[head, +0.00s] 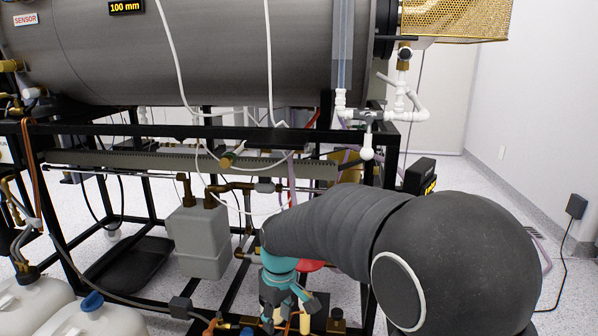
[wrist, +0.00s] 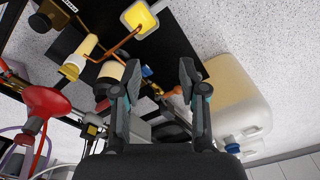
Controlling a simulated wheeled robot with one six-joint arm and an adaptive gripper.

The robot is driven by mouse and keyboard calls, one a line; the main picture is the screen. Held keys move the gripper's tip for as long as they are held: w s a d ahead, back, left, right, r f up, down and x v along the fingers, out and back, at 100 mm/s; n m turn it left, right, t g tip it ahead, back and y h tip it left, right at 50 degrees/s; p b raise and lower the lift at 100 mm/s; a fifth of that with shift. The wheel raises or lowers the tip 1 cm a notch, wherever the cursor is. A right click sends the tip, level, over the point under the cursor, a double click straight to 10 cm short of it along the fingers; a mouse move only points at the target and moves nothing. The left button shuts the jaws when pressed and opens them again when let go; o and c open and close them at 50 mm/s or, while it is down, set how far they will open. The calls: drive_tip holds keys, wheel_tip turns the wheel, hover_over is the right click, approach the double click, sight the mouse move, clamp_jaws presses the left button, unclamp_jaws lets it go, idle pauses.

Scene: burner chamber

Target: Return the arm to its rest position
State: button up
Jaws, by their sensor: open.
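My gripper (head: 287,294) hangs below my dark arm at the lower middle of the head view, in front of the burner chamber's black frame (head: 215,132). In the wrist view my gripper (wrist: 158,80) has its two fingers spread apart with nothing between them. My arm is extended forward and bent down at the wrist. A red part (head: 310,265) shows just behind the gripper in the head view. A red funnel-shaped part (wrist: 46,102) is at the left of the wrist view, apart from the fingers.
The large grey cylinder (head: 200,50) lies across the top of the frame. A grey box (head: 198,240) hangs left of my gripper. White containers (head: 95,318) stand at lower left; a white jug (wrist: 235,100) is right of the fingers. Clear floor (head: 490,190) lies at right.

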drive_tip(key=s+d+r+m+t+p, duration=0.5)
drive_tip(key=s+d+r+m+p, duration=0.2)
drive_tip(key=s+d+r, duration=1.1)
drive_tip(key=s+d+m, duration=0.2)
drive_tip(key=s, duration=0.1)
drive_tip(key=shift+d+r+m+h, duration=0.3)
drive_tip(key=shift+r+m+h, duration=0.05)
drive_tip(key=shift+m+h, duration=0.05)
